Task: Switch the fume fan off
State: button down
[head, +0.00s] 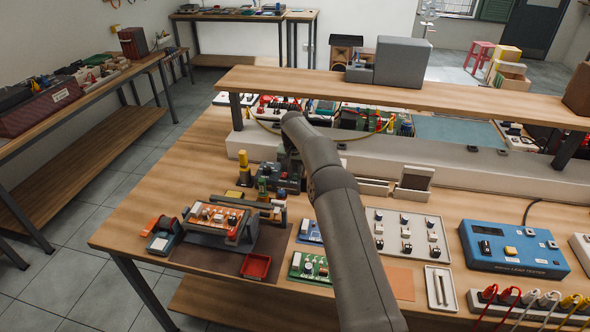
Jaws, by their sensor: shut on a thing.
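My arm reaches from the bottom of the head view up over the bench and bends down at its far end. My gripper (290,168) shows as a dark shape low at the back of the bench, partly behind my arm. It is down at a dark unit (268,184) with a yellow-topped post beside it, and is shut on part of it. The fingertips are too small and dark to make out. I cannot tell for sure that this unit is the fume fan, and no switch or its position can be made out.
A board holder (225,220) with an orange board and a red tray (256,266) stand left of my arm. A component tray (407,236) and a blue tester (513,249) lie to the right. A raised shelf (470,104) spans the back.

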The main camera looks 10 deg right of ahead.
jog(key=shift+r, duration=0.1)
jog(key=c, duration=1.6)
grip_release()
jog(key=shift+o, duration=0.2)
notch_tip(320, 180, up, 17)
jog(key=s, duration=0.2)
jog(key=shift+a+b, duration=0.4)
jog(key=shift+r, duration=0.1)
